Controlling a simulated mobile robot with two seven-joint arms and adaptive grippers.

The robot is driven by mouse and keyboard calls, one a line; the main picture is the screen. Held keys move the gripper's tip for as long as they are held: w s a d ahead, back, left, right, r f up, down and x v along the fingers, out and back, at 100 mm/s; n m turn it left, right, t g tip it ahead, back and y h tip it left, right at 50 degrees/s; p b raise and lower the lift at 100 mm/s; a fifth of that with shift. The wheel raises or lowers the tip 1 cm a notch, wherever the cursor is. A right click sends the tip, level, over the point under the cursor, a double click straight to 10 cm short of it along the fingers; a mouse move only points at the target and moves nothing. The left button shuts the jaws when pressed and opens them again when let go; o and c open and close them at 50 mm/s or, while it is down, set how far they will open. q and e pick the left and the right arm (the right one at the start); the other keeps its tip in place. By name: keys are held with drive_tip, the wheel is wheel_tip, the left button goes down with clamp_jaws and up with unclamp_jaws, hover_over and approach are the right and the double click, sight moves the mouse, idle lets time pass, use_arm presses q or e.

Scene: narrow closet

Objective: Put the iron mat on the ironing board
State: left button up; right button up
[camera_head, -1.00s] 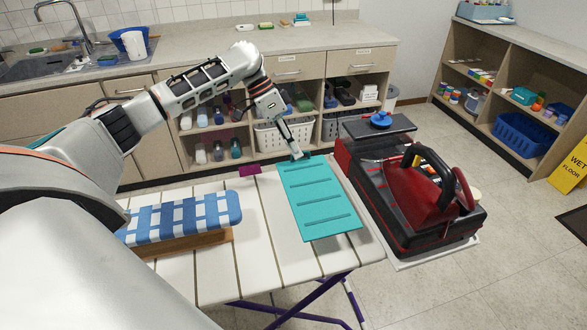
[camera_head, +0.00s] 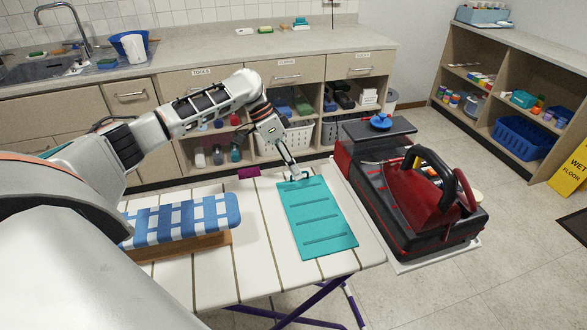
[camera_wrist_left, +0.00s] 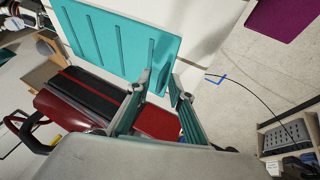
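The teal ridged iron mat (camera_head: 318,222) lies on the white slatted top of what looks like the ironing board (camera_head: 262,268), which has purple crossed legs. The mat looks flat, near the board's right end. My left gripper (camera_head: 294,176) is at the mat's far edge. In the left wrist view its two fingers (camera_wrist_left: 168,68) are spread with a gap between them, close to the edge of the mat (camera_wrist_left: 115,38). I cannot tell whether a finger touches the mat. My right gripper is not in view.
A blue-and-white checked pad on a wooden base (camera_head: 182,220) takes up the board's left part. A red and black iron station (camera_head: 410,205) stands just right of the board. A small purple piece (camera_head: 248,172) shows at the board's far edge. Counter and shelves lie behind.

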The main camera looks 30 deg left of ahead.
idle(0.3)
use_arm(q)
drive_tip(key=p+v, duration=0.1)
drive_tip(key=v, duration=1.1)
drive_tip(key=shift+p, duration=0.35)
drive_tip(key=shift+d, duration=0.1)
